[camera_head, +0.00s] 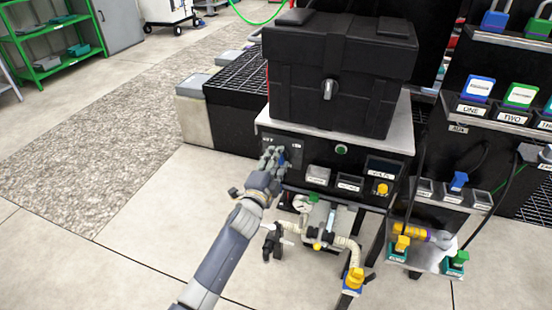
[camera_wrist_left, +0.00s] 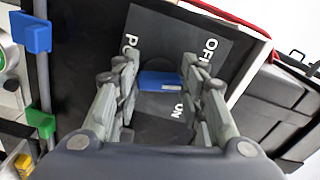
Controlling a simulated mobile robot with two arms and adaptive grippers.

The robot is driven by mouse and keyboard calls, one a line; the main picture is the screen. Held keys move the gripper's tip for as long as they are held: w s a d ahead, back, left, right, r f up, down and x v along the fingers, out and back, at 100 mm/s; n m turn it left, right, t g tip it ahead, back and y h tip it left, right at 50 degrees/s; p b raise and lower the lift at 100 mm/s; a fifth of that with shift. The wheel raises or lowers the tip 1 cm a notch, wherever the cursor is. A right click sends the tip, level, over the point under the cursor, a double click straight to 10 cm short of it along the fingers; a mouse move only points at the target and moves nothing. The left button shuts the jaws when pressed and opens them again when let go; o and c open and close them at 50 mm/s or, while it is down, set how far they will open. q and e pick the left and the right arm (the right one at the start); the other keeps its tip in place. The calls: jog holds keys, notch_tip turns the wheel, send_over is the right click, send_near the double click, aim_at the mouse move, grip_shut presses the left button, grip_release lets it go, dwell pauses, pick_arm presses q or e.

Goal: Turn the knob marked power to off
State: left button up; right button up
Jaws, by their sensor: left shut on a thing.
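The power knob is a blue bar handle (camera_wrist_left: 160,80) on a dark square plate (camera_wrist_left: 225,45) with white lettering. In the left wrist view the plate reads OFF at the upper right and ON lower down, with letters starting "PO" at the left. My left gripper (camera_wrist_left: 160,88) has its fingers on both sides of the knob and is shut on it. In the head view the left gripper (camera_head: 274,160) is at the left part of the black panel (camera_head: 325,152), with a bit of the blue knob (camera_head: 282,159) showing. Which label the knob points to is unclear. My right gripper is not in view.
A black case (camera_head: 340,75) sits on the bench above the panel. Floor at the left is clear.

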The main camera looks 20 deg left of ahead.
pick_arm(q)
jog(key=shift+f+n+p, duration=0.15)
jog(key=shift+n+p, duration=0.9)
jog(key=shift+n, duration=2.05)
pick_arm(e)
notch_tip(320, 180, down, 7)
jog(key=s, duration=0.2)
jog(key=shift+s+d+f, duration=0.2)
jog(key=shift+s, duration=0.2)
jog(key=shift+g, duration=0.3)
pick_arm(q)
jog(key=o, duration=1.1)
jog(key=shift+c, duration=0.2)
jog(key=shift+s, duration=0.1)
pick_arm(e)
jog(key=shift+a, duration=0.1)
pick_arm(q)
jog(key=s, duration=1.1)
jog(key=shift+s+a, duration=0.15)
jog(key=shift+s, duration=0.25)
